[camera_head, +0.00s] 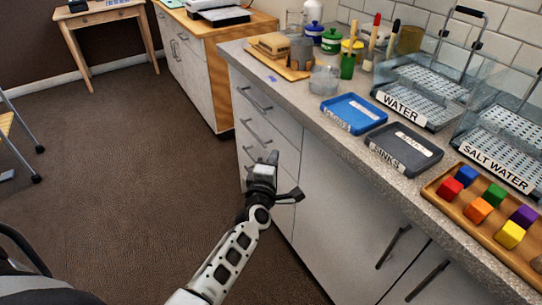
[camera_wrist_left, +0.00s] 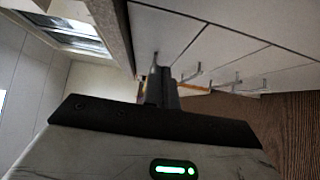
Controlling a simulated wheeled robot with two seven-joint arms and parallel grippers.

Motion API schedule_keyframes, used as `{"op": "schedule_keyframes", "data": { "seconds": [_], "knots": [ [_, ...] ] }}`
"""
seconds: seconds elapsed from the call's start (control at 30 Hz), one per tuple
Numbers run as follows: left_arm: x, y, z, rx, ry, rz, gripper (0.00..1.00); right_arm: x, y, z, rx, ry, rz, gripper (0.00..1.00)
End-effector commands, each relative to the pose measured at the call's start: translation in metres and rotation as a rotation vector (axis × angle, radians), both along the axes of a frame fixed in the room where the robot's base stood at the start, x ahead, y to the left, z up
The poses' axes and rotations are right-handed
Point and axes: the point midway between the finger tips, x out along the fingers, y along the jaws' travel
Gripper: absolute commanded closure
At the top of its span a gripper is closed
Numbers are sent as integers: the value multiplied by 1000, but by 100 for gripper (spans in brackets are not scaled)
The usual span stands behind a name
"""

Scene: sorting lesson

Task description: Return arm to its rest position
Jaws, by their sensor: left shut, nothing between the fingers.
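My left gripper (camera_head: 271,158) is shut and empty in the head view. It is held in front of the white cabinet drawers, below the level of the counter top. The left arm reaches in from the bottom of the picture. In the left wrist view the shut fingers (camera_wrist_left: 161,85) point toward the cabinet fronts, with nothing between them. My right gripper is not in either view.
The counter (camera_head: 335,130) edge runs along the right. On it are a blue tray (camera_head: 340,108), a dark tray (camera_head: 385,158), clear water tanks and a wooden tray (camera_head: 432,192) of coloured cubes. Drawer handles (camera_head: 257,132) stick out nearby. Brown floor (camera_head: 130,180) on the left is open.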

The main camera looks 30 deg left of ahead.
Motion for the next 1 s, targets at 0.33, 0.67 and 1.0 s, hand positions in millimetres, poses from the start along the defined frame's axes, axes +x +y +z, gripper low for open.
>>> {"op": "schedule_keyframes", "data": {
  "seconds": [0.33,0.67,1.0],
  "knots": [
    [-18,-5,-3,39,15,-20,100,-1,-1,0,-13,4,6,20],
    [-161,-85,-49,951,317,-544,100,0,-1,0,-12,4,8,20],
    [-265,-109,-59,1491,451,-864,100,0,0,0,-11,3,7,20]
  ]
}}
